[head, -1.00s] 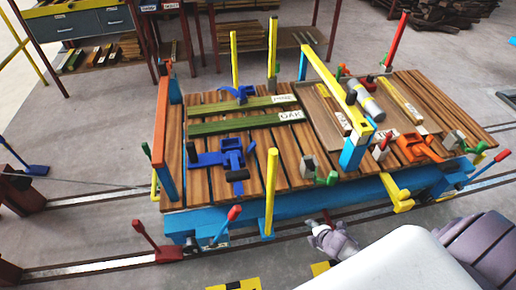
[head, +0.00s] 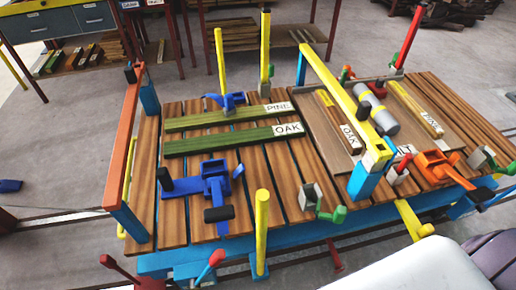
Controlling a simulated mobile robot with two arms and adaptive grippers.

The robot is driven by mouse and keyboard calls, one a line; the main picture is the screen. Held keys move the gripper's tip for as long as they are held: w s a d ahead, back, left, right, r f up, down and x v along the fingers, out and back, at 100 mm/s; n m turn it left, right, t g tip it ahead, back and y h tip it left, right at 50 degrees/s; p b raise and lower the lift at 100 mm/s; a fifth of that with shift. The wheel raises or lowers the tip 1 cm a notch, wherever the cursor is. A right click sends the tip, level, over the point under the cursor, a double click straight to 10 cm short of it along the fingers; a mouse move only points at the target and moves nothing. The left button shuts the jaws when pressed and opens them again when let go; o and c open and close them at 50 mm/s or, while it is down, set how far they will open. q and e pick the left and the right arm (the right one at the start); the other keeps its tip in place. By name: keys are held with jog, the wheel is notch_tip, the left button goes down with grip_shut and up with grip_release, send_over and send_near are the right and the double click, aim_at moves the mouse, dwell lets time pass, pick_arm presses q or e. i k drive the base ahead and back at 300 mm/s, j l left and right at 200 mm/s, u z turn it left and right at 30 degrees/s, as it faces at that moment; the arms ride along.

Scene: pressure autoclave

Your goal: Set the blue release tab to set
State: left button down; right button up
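A blue clamp-like fitting (head: 215,190) with black knobs sits on the near left of the slatted wooden deck (head: 285,170). A second, smaller blue fitting (head: 228,101) sits at the deck's far side, behind the green boards. Neither of my grippers is in view.
Green boards labelled PINE (head: 222,116) and OAK (head: 232,139) lie on the deck. A tray (head: 310,122) holds more labelled pieces and a grey cylinder (head: 375,108). Yellow posts (head: 261,225), an orange bar (head: 124,140) and a yellow overhead beam (head: 340,100) rise around them.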

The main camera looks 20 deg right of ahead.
aim_at(240, 169)
jog(key=i+l+z, duration=0.1)
jog(key=i+l, duration=0.15)
jog(key=i+l+z, duration=0.15)
jog(key=i, duration=0.35)
jog(key=k+l, duration=0.2)
jog(key=l, duration=0.2)
jog(key=k+l+u, duration=0.1)
jog(key=l, duration=0.35)
jog(key=k+l, duration=0.55)
jog(key=l, duration=0.25)
jog(key=u, duration=0.05)
